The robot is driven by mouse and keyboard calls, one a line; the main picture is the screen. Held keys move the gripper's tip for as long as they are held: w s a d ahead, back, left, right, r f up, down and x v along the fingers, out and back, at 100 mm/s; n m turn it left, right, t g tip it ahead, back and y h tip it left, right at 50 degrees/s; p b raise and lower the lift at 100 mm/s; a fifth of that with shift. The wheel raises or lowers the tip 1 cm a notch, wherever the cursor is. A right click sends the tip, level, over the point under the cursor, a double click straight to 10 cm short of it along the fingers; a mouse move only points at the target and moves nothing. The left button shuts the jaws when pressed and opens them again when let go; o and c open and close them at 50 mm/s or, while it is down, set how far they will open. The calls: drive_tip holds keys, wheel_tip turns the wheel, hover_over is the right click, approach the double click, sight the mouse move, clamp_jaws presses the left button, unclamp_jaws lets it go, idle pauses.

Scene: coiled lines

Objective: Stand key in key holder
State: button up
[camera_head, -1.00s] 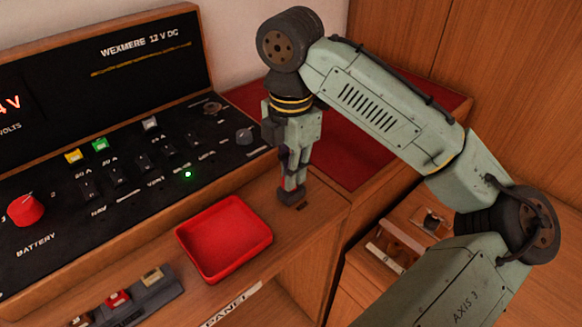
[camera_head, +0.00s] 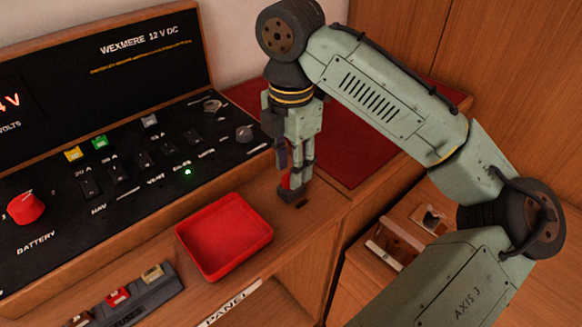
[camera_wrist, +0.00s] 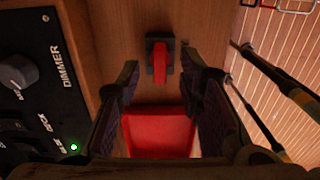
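The red key (camera_head: 285,180) stands in a small dark key holder (camera_head: 292,196) near the right end of the wooden ledge. In the wrist view the key (camera_wrist: 159,63) shows as a red upright piece set in the dark holder (camera_wrist: 150,44). My gripper (camera_head: 293,166) is right above the holder, pointing down. In the wrist view my gripper (camera_wrist: 159,70) is open, with a dark finger on each side of the key and gaps between. The key's lower part is hidden in the holder.
An empty red tray (camera_head: 183,240) lies on the ledge left of the holder; it also shows in the wrist view (camera_wrist: 158,135). The switch panel (camera_head: 130,212) with knobs stands behind. A fuse block (camera_head: 150,295) lies at the front left. Dark rods (camera_wrist: 262,85) show at right.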

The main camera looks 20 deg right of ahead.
wheel_tip(320, 180, up, 11)
drive_tip(key=shift+f, duration=0.15)
drive_tip(key=shift+s+f, duration=0.1)
drive_tip(key=shift+s, duration=0.05)
idle(0.5)
